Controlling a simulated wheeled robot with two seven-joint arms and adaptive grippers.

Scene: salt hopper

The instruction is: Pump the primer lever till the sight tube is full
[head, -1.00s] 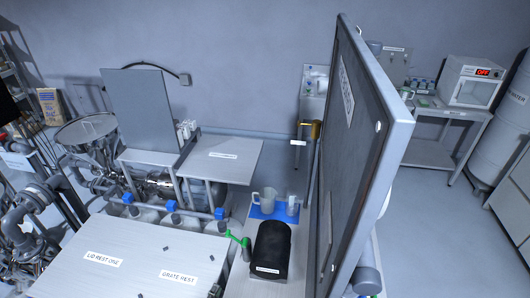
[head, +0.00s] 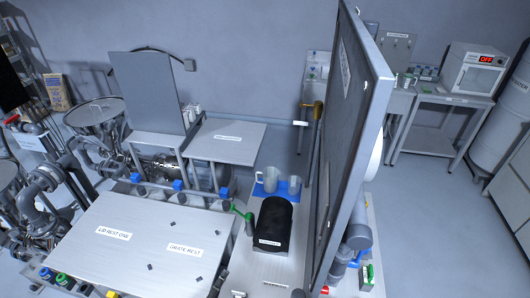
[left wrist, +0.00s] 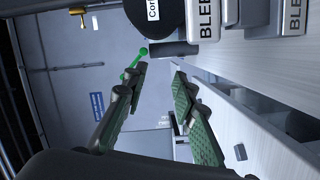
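A green lever (head: 238,212) sticks out to the left of a black rounded housing (head: 270,225). The lever, with a round green knob, also shows in the left wrist view (left wrist: 131,66), just beyond the fingertips. A post with a yellow handle (head: 315,105) stands behind; its small tag is not readable. I cannot tell which lever is the primer lever, and I cannot make out the sight tube or its level. My left gripper (left wrist: 159,66) is open and empty, its fingers pointing toward the green lever without visibly touching it. My right gripper is not in view.
A tall upright panel (head: 357,150) bounds the right side. A wide table marked for lid and grate (head: 140,250) lies to the left. A jug (head: 265,178) and a cup (head: 293,185) stand behind the housing. Blocks labelled BLEED (left wrist: 291,18) are close to the left gripper.

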